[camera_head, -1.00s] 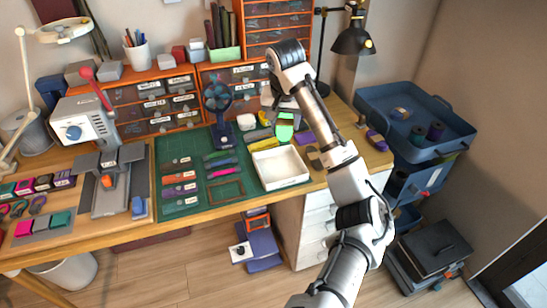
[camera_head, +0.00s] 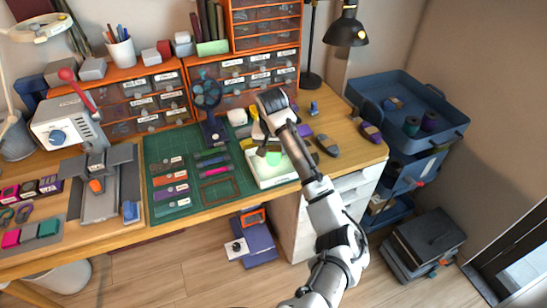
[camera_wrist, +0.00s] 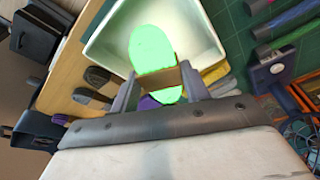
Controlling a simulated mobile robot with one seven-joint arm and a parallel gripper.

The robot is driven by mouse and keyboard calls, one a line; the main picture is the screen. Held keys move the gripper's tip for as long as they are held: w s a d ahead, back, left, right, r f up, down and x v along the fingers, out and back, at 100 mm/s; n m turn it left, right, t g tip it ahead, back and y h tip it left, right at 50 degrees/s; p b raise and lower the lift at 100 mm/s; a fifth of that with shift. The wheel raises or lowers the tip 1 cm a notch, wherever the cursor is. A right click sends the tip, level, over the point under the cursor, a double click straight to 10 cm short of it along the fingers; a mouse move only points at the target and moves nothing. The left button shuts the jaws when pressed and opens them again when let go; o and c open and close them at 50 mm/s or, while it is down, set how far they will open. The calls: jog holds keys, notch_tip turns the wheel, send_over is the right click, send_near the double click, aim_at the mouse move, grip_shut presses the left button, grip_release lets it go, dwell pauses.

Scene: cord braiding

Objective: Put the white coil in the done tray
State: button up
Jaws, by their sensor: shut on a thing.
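A bright green, oblong coil with a brown band (camera_wrist: 152,48) is held between the fingers of my gripper (camera_wrist: 158,82). It looks green rather than white. The white open tray (camera_wrist: 105,42) lies behind and below the coil in the wrist view. In the head view the green coil (camera_head: 273,158) shows under my gripper (camera_head: 268,146), over the tray (camera_head: 272,182). My wrist hides part of the tray. I cannot tell whether the coil touches the tray floor. A rounded white item (camera_head: 237,117) stands behind the tray.
A blue fan (camera_head: 212,112) stands to the left behind the tray. The green cutting mat (camera_head: 160,148) with colored pieces lies left of it. Dark grey and purple items (camera_head: 326,145) lie to the right on the desk (camera_head: 362,158). A black lamp (camera_head: 345,30) stands behind.

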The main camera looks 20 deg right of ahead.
jog(key=shift+f+p, duration=0.35)
jog(key=shift+f, duration=2.2)
jog(key=o, duration=1.1)
jog(key=shift+f, duration=0.1)
jog(key=b+v, duration=0.1)
jog(key=v, duration=1.1)
jog(key=shift+b, duration=0.3)
jog(key=shift+a, duration=0.1)
